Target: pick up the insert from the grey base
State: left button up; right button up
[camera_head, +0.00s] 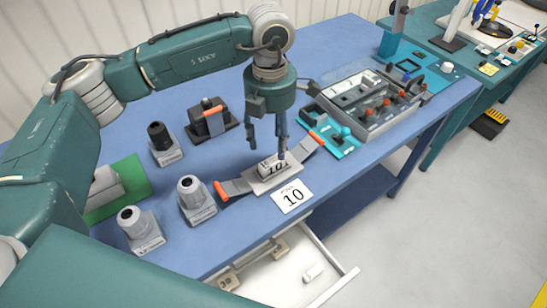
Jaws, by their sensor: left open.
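My left gripper (268,149) comes in from the upper left and points down, with its fingers apart. It hangs right above the insert (272,168), a small light block marked 10. The insert sits on the grey base (262,186), a flat piece with a strap on each side ending in orange tips. One fingertip overlaps the insert's far right end in the picture; I cannot tell whether it touches. My right gripper does not show.
A white card marked 10 (292,196) lies in front of the base. Grey holders (196,198) with round tops stand to the left. A grey tray of parts (372,103) stands at right. Below the table edge, a white drawer (290,285) is open.

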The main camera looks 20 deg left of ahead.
aim_at(270, 159)
pick_arm(q)
jog(key=shift+s+f, duration=0.1)
jog(key=shift+f, duration=0.7)
jog(key=f+p, duration=0.1)
jog(key=f, duration=0.1)
jog(key=f+p, duration=0.2)
jog(key=shift+w+a+f, duration=0.1)
jog(key=shift+w+f, duration=0.05)
jog(key=shift+w, duration=0.05)
jog(key=shift+f, duration=0.65)
jog(key=c, duration=1.3)
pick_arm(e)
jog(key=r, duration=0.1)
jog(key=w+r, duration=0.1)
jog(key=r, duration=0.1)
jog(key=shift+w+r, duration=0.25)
